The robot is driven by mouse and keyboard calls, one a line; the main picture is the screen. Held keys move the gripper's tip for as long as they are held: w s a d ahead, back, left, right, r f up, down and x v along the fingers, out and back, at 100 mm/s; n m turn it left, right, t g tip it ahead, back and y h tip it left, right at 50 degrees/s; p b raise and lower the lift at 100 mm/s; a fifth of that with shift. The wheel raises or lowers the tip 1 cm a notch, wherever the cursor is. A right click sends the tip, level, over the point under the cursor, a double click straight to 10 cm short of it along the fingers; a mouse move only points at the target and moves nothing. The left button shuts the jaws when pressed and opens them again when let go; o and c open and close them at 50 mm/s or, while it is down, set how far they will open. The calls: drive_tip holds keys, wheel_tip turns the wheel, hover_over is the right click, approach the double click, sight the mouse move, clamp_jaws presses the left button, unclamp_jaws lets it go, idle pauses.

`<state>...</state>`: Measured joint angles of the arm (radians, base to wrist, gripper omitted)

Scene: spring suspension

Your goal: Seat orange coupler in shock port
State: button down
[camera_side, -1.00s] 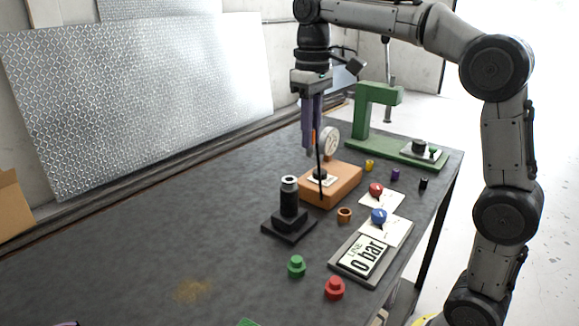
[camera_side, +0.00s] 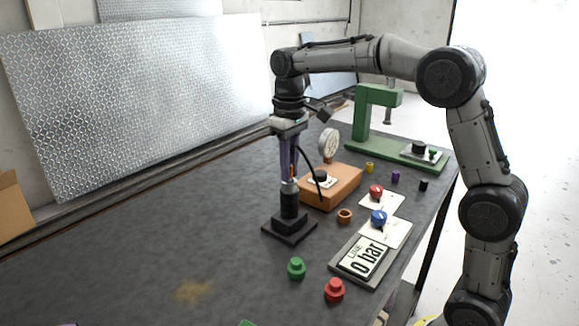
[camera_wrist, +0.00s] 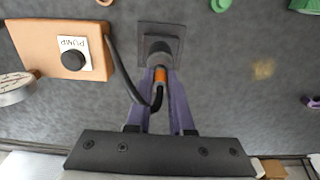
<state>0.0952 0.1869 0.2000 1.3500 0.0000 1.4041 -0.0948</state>
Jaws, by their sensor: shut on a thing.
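The orange coupler (camera_wrist: 161,76) is on the end of a black hose (camera_wrist: 128,82) and sits between the purple fingers of my gripper (camera_wrist: 160,80), which is shut on it. In the side view the coupler (camera_side: 292,173) shows as a thin orange strip between the fingers of my gripper (camera_side: 289,172). The shock (camera_side: 289,204) is a black upright cylinder with a silver top on a square black base. It also shows in the wrist view (camera_wrist: 159,48). The coupler is right above the silver top; I cannot tell whether they touch, as the port is hidden.
The orange box (camera_side: 340,190) with a round gauge (camera_side: 329,143) stands right behind the shock, and the hose runs from it. A green press (camera_side: 372,125), a pressure display (camera_side: 363,256), and several coloured caps lie to the right. The table's left is clear.

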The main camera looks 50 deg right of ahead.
drive_tip(key=shift+f, duration=0.1)
drive_tip(key=c, duration=0.8)
unclamp_jaws()
wheel_tip(320, 180, up, 11)
drive_tip(key=s+a+r+t, duration=0.1)
drive_tip(key=s+a+t, duration=0.1)
drive_tip(key=s, duration=0.5)
drive_tip(key=s+a+f+t, duration=0.2)
drive_tip(key=s+f+t, duration=0.1)
drive_tip(key=s+f, duration=1.1)
drive_tip(key=s, duration=0.4)
drive_tip(key=shift+s+f+t, duration=0.3)
drive_tip(key=shift+f, duration=0.1)
